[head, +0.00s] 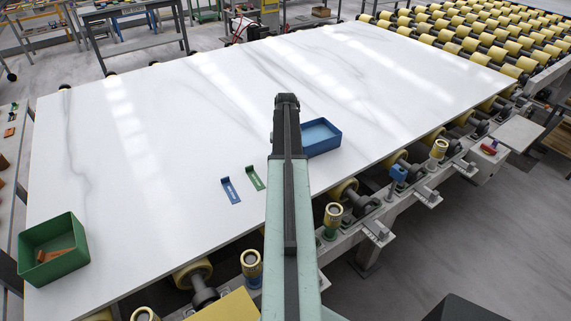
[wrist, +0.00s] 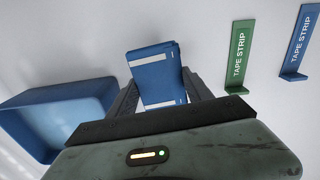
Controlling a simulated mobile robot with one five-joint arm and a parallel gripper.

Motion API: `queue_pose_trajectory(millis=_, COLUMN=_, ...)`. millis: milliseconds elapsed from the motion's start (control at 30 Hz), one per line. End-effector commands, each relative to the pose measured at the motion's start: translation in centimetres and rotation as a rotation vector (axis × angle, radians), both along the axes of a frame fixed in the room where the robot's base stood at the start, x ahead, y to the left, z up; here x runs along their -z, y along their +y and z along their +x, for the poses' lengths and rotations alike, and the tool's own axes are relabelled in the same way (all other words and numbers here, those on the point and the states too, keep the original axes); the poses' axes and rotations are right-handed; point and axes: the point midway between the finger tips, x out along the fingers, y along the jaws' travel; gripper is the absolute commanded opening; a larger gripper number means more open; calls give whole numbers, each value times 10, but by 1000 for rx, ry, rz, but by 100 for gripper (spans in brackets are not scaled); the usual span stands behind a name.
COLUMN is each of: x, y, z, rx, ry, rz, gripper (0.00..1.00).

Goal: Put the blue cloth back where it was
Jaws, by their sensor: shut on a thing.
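My gripper (wrist: 160,90) is shut on the blue cloth (wrist: 158,72), a folded blue piece with white stripes, held between the two fingers in the wrist view. In the head view my gripper (head: 287,100) is over the white slab and my arm hides the cloth. A blue box (head: 321,136) stands on the slab just right of my arm; it also shows at left in the wrist view (wrist: 60,112). The visible part of its inside looks empty. How high the cloth is above the slab I cannot tell.
A green TAPE STRIP marker (head: 254,178) and a blue one (head: 231,190) lie left of my arm. A green box (head: 68,266) with orange-brown pieces stands at the slab's near left corner. The white slab (head: 180,120) is mostly bare. Rollers (head: 193,276) line its near edge.

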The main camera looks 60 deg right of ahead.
Motion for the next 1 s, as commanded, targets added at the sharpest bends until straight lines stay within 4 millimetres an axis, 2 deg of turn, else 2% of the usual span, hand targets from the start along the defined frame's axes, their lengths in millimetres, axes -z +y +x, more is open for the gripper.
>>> queue_pose_trajectory(millis=33, x=21, y=1, z=0, rx=0, ry=0, rz=0, gripper=26)
queue_pose_trajectory(millis=100, x=29, y=1, z=0, rx=0, ry=0, rz=0, gripper=26)
queue_pose_trajectory(millis=300, x=24, y=1, z=-1, rx=0, ry=0, rz=0, gripper=26)
queue_pose_trajectory(millis=467, x=28, y=1, z=0, rx=-1, ry=0, rz=0, gripper=26)
queue_pose_trajectory(millis=500, x=29, y=1, z=0, rx=-1, ry=0, rz=0, gripper=61)
queue_pose_trajectory(millis=567, x=27, y=1, z=0, rx=-1, ry=0, rz=0, gripper=78)
queue_pose_trajectory(millis=600, x=27, y=1, z=0, rx=-1, ry=0, rz=0, gripper=80)
queue_pose_trajectory(millis=867, x=27, y=1, z=0, rx=-1, ry=0, rz=0, gripper=80)
queue_pose_trajectory(millis=1000, x=21, y=1, z=0, rx=-1, ry=0, rz=0, gripper=80)
